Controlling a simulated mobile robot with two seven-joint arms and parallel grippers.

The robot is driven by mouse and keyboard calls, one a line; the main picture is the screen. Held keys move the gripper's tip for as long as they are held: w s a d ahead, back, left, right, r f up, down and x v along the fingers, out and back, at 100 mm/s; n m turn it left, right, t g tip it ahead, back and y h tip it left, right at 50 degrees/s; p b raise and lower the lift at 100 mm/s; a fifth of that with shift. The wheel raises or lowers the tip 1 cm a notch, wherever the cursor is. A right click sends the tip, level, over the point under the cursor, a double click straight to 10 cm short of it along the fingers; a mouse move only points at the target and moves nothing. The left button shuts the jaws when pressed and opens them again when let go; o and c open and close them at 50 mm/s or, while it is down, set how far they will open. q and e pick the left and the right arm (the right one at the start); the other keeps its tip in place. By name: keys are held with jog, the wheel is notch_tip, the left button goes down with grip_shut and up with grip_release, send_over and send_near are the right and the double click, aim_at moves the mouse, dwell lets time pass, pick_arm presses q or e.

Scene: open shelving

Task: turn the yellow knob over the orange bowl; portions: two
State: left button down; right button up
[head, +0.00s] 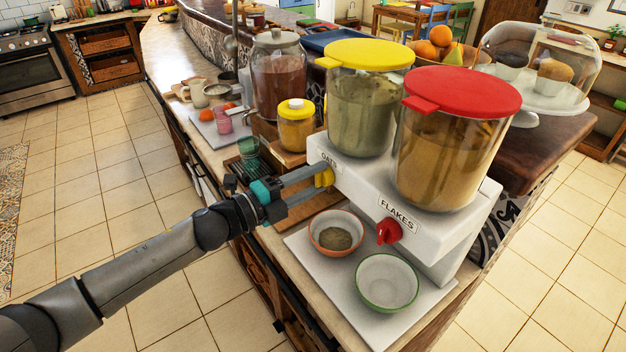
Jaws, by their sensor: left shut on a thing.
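The yellow knob (324,177) sits on the front of the white dispenser (350,190), under the yellow-lidded container (365,100) marked OATS. My left gripper (318,178) is shut on the yellow knob, its fingers partly covering it. The orange bowl (318,243) stands on the white base below and holds a small heap of grey-brown flakes. A red knob (388,232) under the FLAKES label belongs to the red-lidded container (455,140). An empty-looking white bowl with a green rim (388,281) stands below it. My right gripper is not in view.
A small yellow-lidded jar (296,125), a green glass (249,153) and a large glass jar (278,80) stand left of the dispenser. A glass cake dome (550,65) stands behind right. The floor left of the counter is clear.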

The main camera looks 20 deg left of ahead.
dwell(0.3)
pick_arm(q)
jog(key=shift+c, duration=1.6)
grip_release()
jog(key=shift+s, duration=0.1)
jog(key=b+v, duration=0.1)
jog(key=v, duration=1.4)
